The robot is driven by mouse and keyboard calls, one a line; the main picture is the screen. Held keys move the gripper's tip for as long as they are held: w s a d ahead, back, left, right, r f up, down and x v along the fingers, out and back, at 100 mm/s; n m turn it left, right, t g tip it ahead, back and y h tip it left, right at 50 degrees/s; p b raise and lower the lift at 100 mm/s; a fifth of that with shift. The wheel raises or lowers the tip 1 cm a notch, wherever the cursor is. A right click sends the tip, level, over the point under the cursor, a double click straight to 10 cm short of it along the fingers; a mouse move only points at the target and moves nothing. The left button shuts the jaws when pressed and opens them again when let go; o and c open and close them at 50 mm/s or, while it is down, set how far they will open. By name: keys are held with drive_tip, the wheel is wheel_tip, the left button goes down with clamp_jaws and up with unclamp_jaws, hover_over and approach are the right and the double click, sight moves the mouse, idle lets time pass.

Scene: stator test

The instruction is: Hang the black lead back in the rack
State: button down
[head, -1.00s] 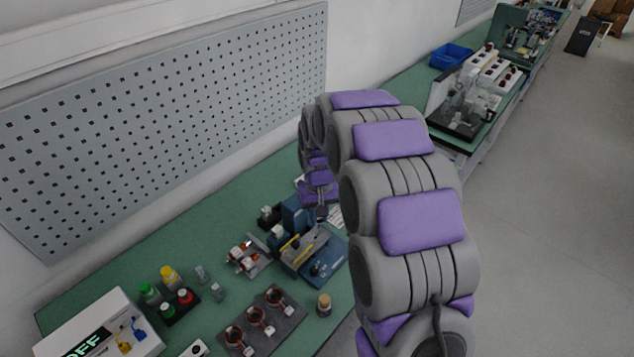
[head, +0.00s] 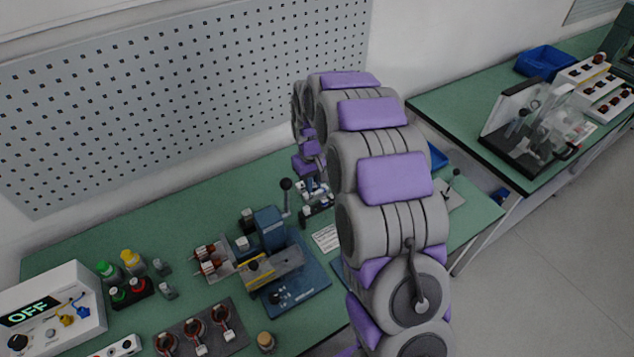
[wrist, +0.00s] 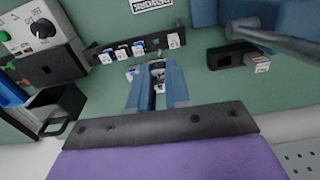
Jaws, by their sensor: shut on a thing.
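In the wrist view, my gripper (wrist: 158,72) has two blue fingers pointing at the bench. A small dark and pale piece (wrist: 158,83) shows between them; it appears to be the black lead, mostly hidden by the fingers. The rack (wrist: 105,56) looks like a dark strip with blue and white labelled parts, just beyond the fingertips. I cannot tell whether the lead touches it. In the head view, the rack (head: 318,207) stands behind the blue press, right of its lever; my gripper is above it, largely hidden by my arm.
The blue press (head: 272,232) with its raised lever (head: 286,186) stands close left of the rack. In the wrist view, a dial unit (wrist: 38,28) is at left and a black block (wrist: 238,55) at right. The pegboard (head: 180,90) stands behind the bench.

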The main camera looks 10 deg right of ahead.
drive_tip(key=shift+w+d+f+n+b, duration=0.15)
drive_tip(key=shift+w+f+n+b, duration=0.15)
drive_tip(key=shift+f, duration=0.45)
drive_tip(key=f, duration=0.1)
drive_tip(key=f+b, duration=0.1)
drive_tip(key=shift+d+f, duration=0.3)
drive_tip(key=shift+f, duration=0.05)
drive_tip(key=shift+a+f, duration=0.1)
drive_tip(key=shift+a+f, duration=0.15)
drive_tip(key=shift+a, duration=0.05)
drive_tip(key=shift+d+f+p, duration=0.2)
drive_tip(key=shift+d+p, duration=0.05)
drive_tip(key=shift+p, duration=0.1)
drive_tip(key=shift+f, duration=0.45)
idle(0.7)
drive_tip(key=shift+f, duration=0.95)
